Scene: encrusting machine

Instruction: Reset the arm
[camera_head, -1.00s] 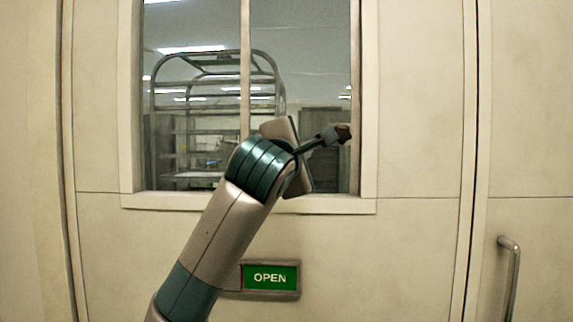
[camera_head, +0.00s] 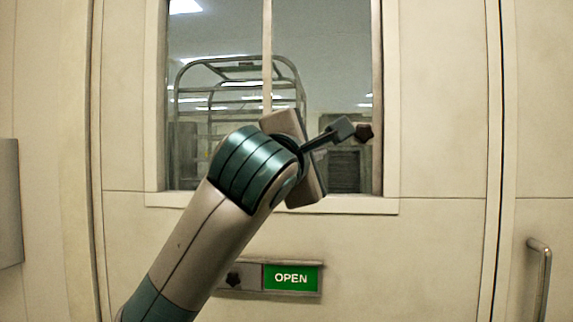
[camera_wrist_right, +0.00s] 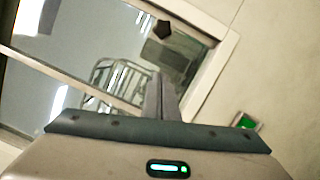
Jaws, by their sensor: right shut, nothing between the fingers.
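My right gripper (camera_head: 340,128) is raised in front of the window of a pale door or wall panel. Its arm comes up from the bottom left of the head view. In the right wrist view the two fingers (camera_wrist_right: 165,95) are together, with nothing between them. A dark star-shaped knob (camera_head: 364,132) shows just right of the fingertips in the head view. In the wrist view the knob (camera_wrist_right: 162,29) lies beyond the tips, with a visible gap. My left gripper is in neither view.
The window (camera_head: 220,100) shows a metal rack (camera_head: 190,75) behind glass. A green OPEN sign (camera_head: 291,278) sits below it, with another dark star shape (camera_head: 233,280) beside it. A bar handle (camera_head: 541,275) is at the right. A grey panel (camera_head: 10,200) is at the left edge.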

